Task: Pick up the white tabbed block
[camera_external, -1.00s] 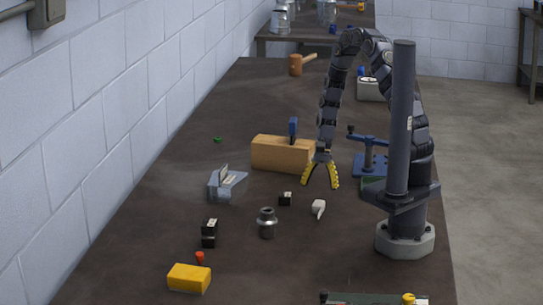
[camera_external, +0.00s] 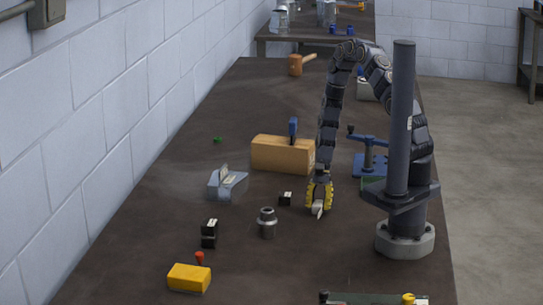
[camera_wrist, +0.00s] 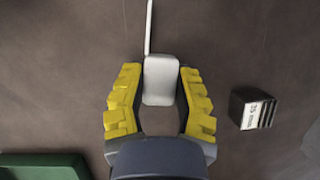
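The white tabbed block (camera_wrist: 160,82) has a rounded rectangular body and a long thin tab pointing up in the wrist view. It lies at the table surface, and in the external view its lower end (camera_external: 317,209) shows below my gripper (camera_external: 319,197). The tab sticks out beyond the fingertips. The external view hides most of the block behind the fingers.
A small black block with a white label (camera_external: 286,198) sits just left of my gripper. A grey metal fitting (camera_external: 267,223) is nearer the camera. A tan block (camera_external: 280,154) stands behind, and a blue vise-like tool (camera_external: 369,163) behind right.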

